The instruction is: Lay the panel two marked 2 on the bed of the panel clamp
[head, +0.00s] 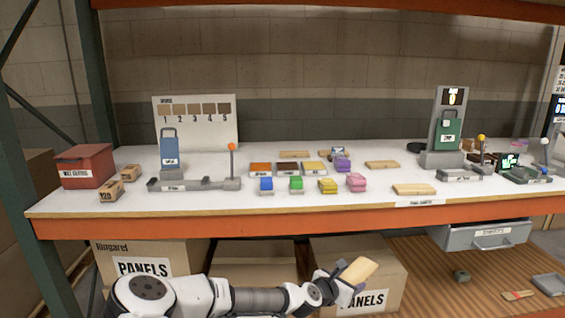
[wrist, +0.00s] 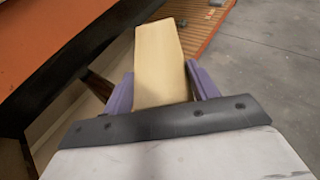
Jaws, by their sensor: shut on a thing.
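My gripper (head: 349,286) is low in front of the shelf, below the worktop's front edge. It is shut on a pale wooden panel (head: 359,270). In the wrist view the panel (wrist: 162,62) sits between the purple fingers (wrist: 162,92) and points away from my wrist. No mark can be read on its visible face, so I cannot tell its number. A long low grey fixture (head: 205,185) with an orange-knobbed lever stands at the worktop's left. It looks like the panel clamp, but its label is too small to read.
The orange front beam (head: 300,217) and worktop edge (head: 300,203) lie above my gripper. Other pale panels (head: 414,189) lie on the worktop. Coloured blocks (head: 296,184) stand mid-worktop. A red box (head: 83,160) is at left, a grey drawer (head: 485,236) below right.

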